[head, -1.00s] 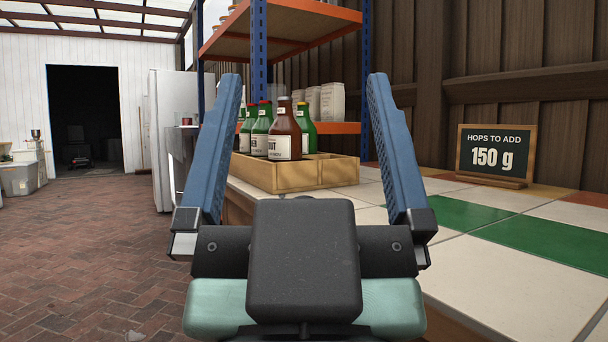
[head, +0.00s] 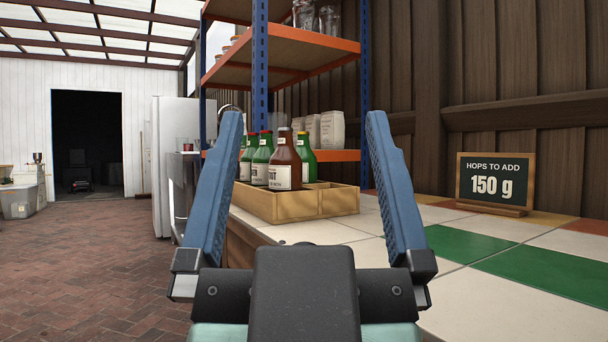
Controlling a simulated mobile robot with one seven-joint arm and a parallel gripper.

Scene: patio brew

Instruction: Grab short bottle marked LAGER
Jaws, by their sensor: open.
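A wooden crate (head: 290,206) with compartments stands on the tiled counter, beyond my gripper. Several bottles stand upright in its left part. A brown bottle (head: 285,160) is in front, with a cream label only partly readable. I cannot read LAGER on any label. My gripper (head: 304,118) is open and empty; in the picture its fingers frame the bottles, apart from them. The crate's right front compartments look empty.
A blue and orange shelf rack (head: 262,75) with jars and pale bags (head: 332,129) rises behind the crate. A chalkboard (head: 495,182) reading "HOPS TO ADD 150 g" stands on the counter at right. The brick floor (head: 90,255) at left is open.

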